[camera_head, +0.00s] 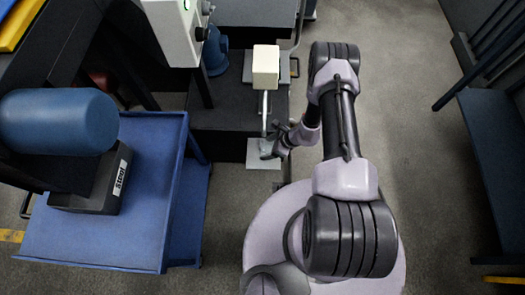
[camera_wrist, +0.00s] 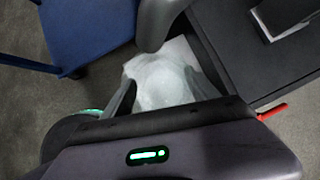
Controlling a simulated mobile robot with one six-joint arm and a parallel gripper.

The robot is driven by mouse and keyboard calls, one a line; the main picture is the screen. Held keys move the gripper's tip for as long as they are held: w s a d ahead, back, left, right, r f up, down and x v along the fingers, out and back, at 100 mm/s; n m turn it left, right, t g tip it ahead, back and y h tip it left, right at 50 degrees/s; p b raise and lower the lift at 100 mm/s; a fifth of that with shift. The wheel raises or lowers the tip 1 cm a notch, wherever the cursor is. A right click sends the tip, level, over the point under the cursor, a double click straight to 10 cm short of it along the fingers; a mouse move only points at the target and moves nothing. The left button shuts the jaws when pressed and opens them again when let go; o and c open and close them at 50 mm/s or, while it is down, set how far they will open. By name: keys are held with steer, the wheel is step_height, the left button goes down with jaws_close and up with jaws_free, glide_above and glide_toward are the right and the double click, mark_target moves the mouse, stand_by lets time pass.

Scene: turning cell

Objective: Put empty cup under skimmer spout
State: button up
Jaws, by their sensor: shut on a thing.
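The cup (camera_wrist: 162,82) is whitish and translucent in the wrist view. My gripper (camera_wrist: 147,62) is shut on it, with a finger on each side. Its inside cannot be made out. In the head view my gripper (camera_head: 272,147) is at the front edge of a dark tank, near a pale square plate (camera_head: 264,184). The skimmer (camera_head: 265,67) is a cream box on the tank with a light arm (camera_head: 264,108) running toward the gripper. The spout's outlet is not clear, and whether the cup is under it cannot be told.
A blue cart (camera_head: 100,240) stands at the left, carrying a dark box labelled "Steel" (camera_head: 105,187) and a blue cylinder (camera_head: 58,122). A blue bench (camera_head: 497,145) is at the far right. The grey floor (camera_head: 415,110) between is clear. A red bar (camera_wrist: 272,111) shows beside the tank.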

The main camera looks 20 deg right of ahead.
mark_target(263, 149)
steer(key=shift+w+a+f, duration=0.2)
steer(key=shift+w+a, duration=0.35)
steer(key=shift+w, duration=0.15)
steer(key=shift+w+a+f+b, duration=0.15)
steer(key=shift+w+b, duration=0.05)
steer(key=shift+b, duration=0.15)
step_height(263, 149, down, 3)
steer(key=shift+f+b, duration=0.15)
steer(key=shift+b, duration=0.95)
steer(key=o, duration=1.3)
steer(key=shift+o, duration=0.2)
